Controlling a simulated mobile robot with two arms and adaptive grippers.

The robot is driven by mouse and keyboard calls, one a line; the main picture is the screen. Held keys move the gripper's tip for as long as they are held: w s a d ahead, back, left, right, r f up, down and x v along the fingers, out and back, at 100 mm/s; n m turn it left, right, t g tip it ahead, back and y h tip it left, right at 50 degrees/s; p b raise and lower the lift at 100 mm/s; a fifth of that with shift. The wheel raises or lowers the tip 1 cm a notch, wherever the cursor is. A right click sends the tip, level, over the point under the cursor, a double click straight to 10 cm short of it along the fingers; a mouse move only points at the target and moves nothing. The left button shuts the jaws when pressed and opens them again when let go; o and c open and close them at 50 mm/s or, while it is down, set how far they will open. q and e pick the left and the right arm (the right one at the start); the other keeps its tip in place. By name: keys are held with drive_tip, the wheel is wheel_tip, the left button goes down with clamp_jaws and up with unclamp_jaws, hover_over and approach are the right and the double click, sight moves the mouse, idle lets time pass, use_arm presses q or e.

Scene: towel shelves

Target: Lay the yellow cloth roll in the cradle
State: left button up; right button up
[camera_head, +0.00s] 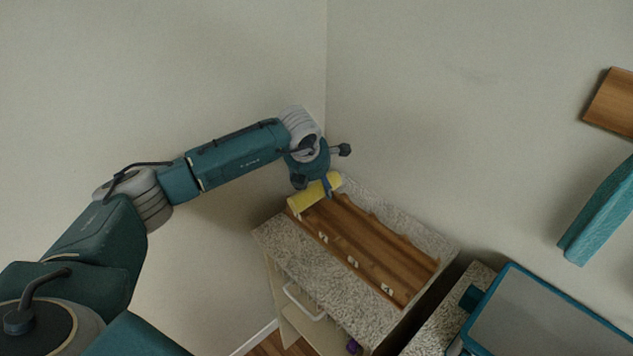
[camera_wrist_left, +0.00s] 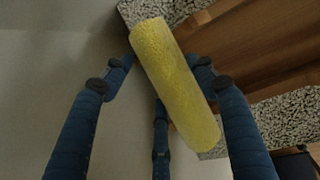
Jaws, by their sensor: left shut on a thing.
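The yellow cloth roll (camera_head: 308,198) is in my left gripper (camera_head: 318,186), at the far left end of the wooden cradle (camera_head: 360,241). The cradle is a brown rack with grooves and small white pieces along its front edge, on a speckled counter. In the left wrist view the yellow roll (camera_wrist_left: 172,80) lies slanted between the blue fingers of my left gripper (camera_wrist_left: 165,88), with the cradle (camera_wrist_left: 245,45) beyond it to the upper right. Whether the roll touches the cradle cannot be told. My right gripper is not in view.
A blue-edged grey panel (camera_head: 540,318) is at lower right. A wooden shelf (camera_head: 612,103) and a teal object (camera_head: 600,215) are at the right wall.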

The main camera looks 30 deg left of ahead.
use_arm(q)
drive_tip(key=shift+f, duration=0.1)
drive_tip(key=shift+f+b, duration=0.25)
drive_tip(key=shift+b, duration=0.15)
drive_tip(key=o, duration=1.1)
drive_tip(key=shift+o, duration=0.2)
drive_tip(key=shift+r, duration=0.15)
drive_tip(key=shift+r+p, duration=0.25)
drive_tip(key=shift+p, duration=0.15)
drive_tip(key=b+v, duration=0.3)
drive_tip(key=v, duration=0.9)
